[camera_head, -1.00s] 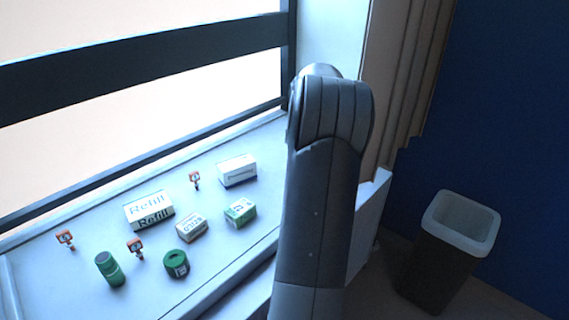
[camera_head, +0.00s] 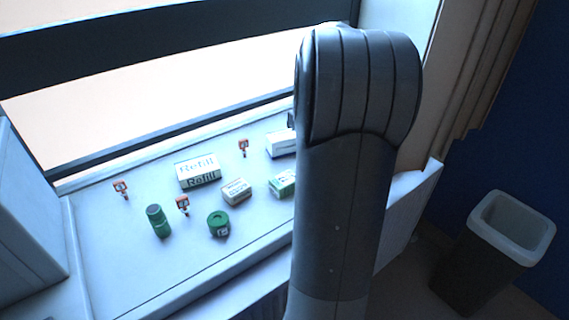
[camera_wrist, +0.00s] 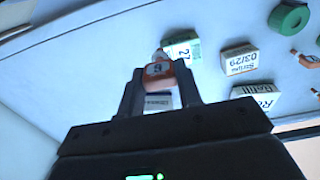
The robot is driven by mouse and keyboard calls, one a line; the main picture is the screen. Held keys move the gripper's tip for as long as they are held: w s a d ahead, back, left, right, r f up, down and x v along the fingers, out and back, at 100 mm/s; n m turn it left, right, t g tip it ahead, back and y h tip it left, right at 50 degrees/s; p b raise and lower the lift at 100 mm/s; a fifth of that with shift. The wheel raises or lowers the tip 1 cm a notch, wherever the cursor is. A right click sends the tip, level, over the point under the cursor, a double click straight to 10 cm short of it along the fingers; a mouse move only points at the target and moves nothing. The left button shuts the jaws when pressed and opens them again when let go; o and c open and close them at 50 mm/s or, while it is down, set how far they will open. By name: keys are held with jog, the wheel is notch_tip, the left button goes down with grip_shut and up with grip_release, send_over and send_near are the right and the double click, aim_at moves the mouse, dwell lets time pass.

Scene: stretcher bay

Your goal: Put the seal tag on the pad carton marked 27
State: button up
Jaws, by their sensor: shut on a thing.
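My gripper (camera_wrist: 160,88) is shut on an orange seal tag (camera_wrist: 158,77) with a white, dark-marked label. The tag stands out beyond the fingertips. The pad carton marked 27 (camera_wrist: 183,52), white and green, lies just beyond the tag in the wrist view, and the tag's top overlaps its lower left edge there. I cannot tell whether they touch. In the head view the carton (camera_head: 283,184) shows partly, its right end behind my arm. My gripper and the held tag are hidden there.
On the sill (camera_head: 120,265) stand a Refill box (camera_head: 199,171), a carton marked 03/29 (camera_head: 236,191), a green roll (camera_head: 218,224), a green bottle (camera_head: 158,221) and three orange tags (camera_head: 183,205). A white carton (camera_head: 281,144) is behind. A bin (camera_head: 495,250) stands right.

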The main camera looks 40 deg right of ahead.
jog(key=shift+w+a+f, duration=0.6)
jog(key=shift+w+f, duration=0.4)
jog(key=shift+f, duration=0.35)
jog(key=shift+w+a+f, duration=0.55)
jog(key=shift+w+f, duration=0.45)
jog(key=shift+f, duration=0.35)
jog(key=shift+w+a+f, duration=0.6)
jog(key=shift+w+f, duration=0.4)
jog(key=shift+f, duration=0.35)
jog(key=shift+f, duration=0.1)
jog(key=o, duration=0.9)
jog(key=shift+o, duration=0.2)
